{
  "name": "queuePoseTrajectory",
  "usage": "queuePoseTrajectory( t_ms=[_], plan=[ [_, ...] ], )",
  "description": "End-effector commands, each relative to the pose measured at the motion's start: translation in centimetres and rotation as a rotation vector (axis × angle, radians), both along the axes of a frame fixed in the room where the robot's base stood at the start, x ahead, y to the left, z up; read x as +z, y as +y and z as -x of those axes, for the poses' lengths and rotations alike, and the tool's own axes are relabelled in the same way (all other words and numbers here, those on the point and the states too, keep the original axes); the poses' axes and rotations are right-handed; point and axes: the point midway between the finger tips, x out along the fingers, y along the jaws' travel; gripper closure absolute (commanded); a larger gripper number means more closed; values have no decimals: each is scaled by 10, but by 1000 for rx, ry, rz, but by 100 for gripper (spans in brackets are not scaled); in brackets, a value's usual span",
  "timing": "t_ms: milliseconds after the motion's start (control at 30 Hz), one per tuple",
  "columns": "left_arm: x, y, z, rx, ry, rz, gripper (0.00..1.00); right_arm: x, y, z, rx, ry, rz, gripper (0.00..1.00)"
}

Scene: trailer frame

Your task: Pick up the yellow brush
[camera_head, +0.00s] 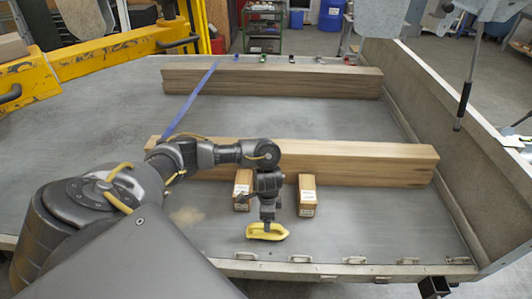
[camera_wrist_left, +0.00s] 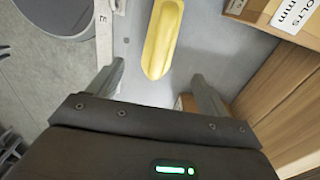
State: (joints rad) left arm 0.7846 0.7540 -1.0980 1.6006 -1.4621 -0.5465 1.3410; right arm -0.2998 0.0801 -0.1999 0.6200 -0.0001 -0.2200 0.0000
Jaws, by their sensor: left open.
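The yellow brush (camera_head: 258,234) lies near the front edge of the trailer bed, its long yellow handle facing up. My left gripper (camera_head: 267,212) points down over it in the head view, and the fingertips overlap the brush there, so the exact gap is hard to tell. In the left wrist view, the brush (camera_wrist_left: 163,38) is a long yellow bar ahead of my open, empty left gripper (camera_wrist_left: 158,78). The brush lies between the lines of the two fingers, and neither finger is seen closed on it. Its bristles are not clearly visible. My right gripper is not in view.
Two small cardboard boxes, left (camera_head: 242,187) and right (camera_head: 307,195), stand just behind the brush. A long wooden beam (camera_head: 350,163) lies behind them, another beam (camera_head: 270,80) farther back. A blue strap (camera_head: 190,100) lies to the left. The trailer's side wall (camera_head: 430,105) bounds the right.

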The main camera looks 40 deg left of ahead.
Motion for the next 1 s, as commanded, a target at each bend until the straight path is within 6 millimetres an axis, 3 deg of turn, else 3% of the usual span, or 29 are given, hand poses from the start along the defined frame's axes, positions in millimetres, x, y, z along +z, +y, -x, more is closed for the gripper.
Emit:
queuePoseTrajectory(
  t_ms=[200, 567, 833, 1000],
  plan=[
    [-40, -1, 2, 3, 3, 2, 21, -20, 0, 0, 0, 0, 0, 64],
    [-55, 0, 2, 0, 2, 1, 21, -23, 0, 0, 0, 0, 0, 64],
    [-93, 2, 4, 1, 3, 1, 21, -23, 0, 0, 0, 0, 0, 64],
    [-104, 3, 4, -1, 1, 1, 21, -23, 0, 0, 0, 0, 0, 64]
  ],
)
